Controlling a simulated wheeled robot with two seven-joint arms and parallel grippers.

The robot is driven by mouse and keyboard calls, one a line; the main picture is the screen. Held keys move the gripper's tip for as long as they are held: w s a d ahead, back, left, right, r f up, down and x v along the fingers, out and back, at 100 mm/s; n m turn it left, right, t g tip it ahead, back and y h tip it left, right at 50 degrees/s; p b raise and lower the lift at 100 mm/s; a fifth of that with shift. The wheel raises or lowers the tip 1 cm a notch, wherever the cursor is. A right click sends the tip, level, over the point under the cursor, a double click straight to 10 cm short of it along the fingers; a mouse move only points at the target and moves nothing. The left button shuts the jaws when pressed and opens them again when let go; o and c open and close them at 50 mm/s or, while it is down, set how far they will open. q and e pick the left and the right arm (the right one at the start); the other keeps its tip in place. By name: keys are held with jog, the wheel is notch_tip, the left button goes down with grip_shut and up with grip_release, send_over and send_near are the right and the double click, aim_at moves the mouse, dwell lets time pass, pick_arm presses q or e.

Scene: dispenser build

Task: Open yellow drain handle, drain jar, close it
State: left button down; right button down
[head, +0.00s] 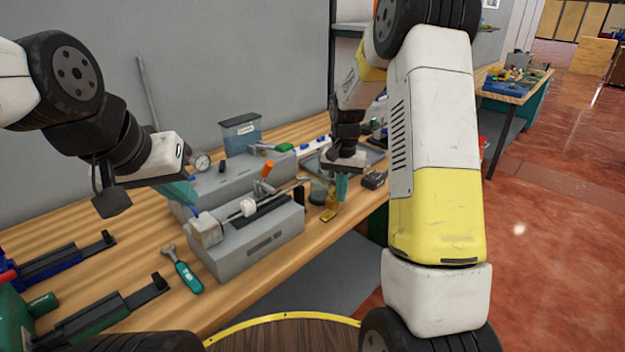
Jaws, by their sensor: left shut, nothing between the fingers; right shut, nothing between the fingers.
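A small yellow handle (329,212) sits low at the front edge of the bench, right of the grey block. A small dark see-through jar (318,190) stands just behind and left of it, partly hidden by my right gripper. My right gripper (341,188) points down with its teal fingers shut and empty, just above and right of the yellow handle; I cannot tell whether it touches the handle.
Behind are a blue labelled tank (241,133), a gauge (201,162) and a green handle (284,148). A teal-handled wrench (186,275) lies in front.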

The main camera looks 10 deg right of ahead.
notch_tip(320, 180, up, 8)
jog(key=shift+d, duration=0.2)
dwell(0.6)
jog(key=shift+s+r, duration=0.1)
jog(key=shift+s, duration=0.05)
jog(key=s+a+r+n+t+y, duration=0.1)
jog(key=s+a+r+n+t, duration=0.15)
jog(key=s+r, duration=1)
jog(key=s+a+n+t+y, duration=0.1)
jog(key=s+n+t, duration=0.1)
jog(key=s, duration=1.2)
jog(key=shift+a+r+t, duration=0.15)
jog(key=shift+a+t, duration=0.1)
jog(key=shift+t, duration=0.6)
jog(key=shift+n, duration=0.25)
